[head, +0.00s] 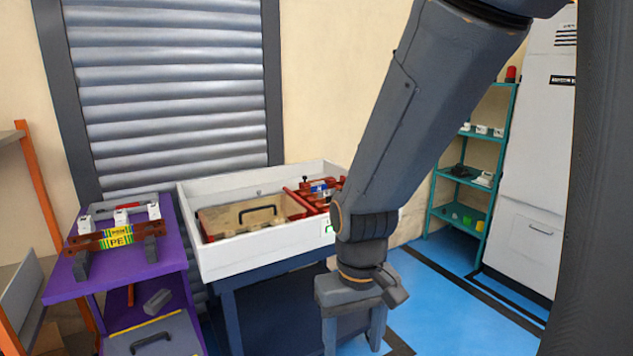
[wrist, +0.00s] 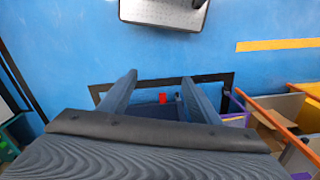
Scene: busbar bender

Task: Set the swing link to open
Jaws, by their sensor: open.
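A red metal mechanism (head: 318,192) with a small black-knobbed upright pin sits at the right end of a white-walled bench tray (head: 225,262) in the head view. It is probably the bender with the swing link, but the link itself and its position cannot be made out. My arm hides the right part of the mechanism. My gripper (head: 352,338) hangs in front of the bench's right side, below the tray rim, pointing down. In the wrist view my gripper (wrist: 158,84) is open with nothing between its fingers, above the blue floor. The mechanism is not recognisable there.
A brown panel with a black handle (head: 258,214) lies in the tray. A purple cart (head: 62,285) with a red PE-labelled bar rack (head: 118,237) stands left. Teal shelves (head: 476,180) and a white cabinet (head: 528,200) stand right. Blue floor (head: 450,315) is clear between.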

